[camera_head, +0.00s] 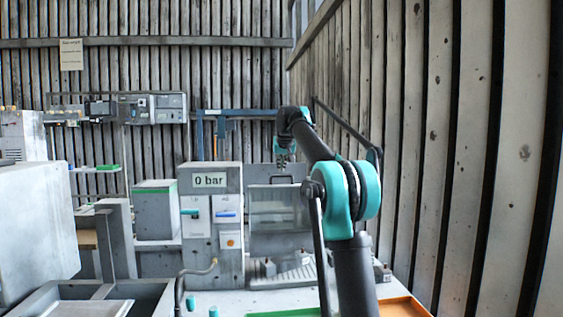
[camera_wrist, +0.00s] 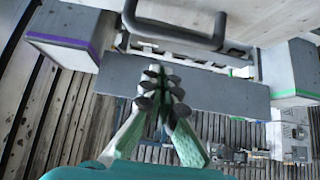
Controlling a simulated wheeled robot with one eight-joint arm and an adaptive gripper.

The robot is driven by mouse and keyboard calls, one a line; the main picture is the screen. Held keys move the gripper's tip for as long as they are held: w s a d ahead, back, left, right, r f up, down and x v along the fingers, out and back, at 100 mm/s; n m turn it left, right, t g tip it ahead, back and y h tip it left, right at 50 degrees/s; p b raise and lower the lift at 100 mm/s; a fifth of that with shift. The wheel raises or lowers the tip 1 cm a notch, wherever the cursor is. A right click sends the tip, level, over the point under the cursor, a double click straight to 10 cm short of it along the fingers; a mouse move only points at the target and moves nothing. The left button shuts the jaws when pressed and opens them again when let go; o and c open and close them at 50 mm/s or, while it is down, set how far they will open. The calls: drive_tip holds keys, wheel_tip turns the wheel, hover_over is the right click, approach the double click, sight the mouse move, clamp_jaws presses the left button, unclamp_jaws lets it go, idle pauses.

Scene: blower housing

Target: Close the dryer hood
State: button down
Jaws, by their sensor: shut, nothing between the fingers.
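A small dark handle shows on the panel. In the wrist view a grey loop handle (camera_wrist: 175,38) crosses the top, close to a grey beam (camera_wrist: 215,92). My gripper (camera_wrist: 160,78) has its green and grey fingers together and empty, in front of the beam and below the handle in the picture. In the head view my gripper (camera_head: 284,153) is small, just above the panel.
The "0 bar" control cabinet (camera_head: 210,212) stands left of the hood, with a hose at its front. A slatted wooden wall (camera_head: 450,130) runs close along the right. A green-topped box (camera_head: 157,211) and an orange-edged tray (camera_head: 404,307) are nearby.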

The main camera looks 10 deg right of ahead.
drive_tip(key=shift+s+f, duration=0.3)
drive_tip(key=shift+s, duration=0.4)
drive_tip(key=shift+s+f, duration=0.3)
drive_tip(key=shift+s, duration=0.4)
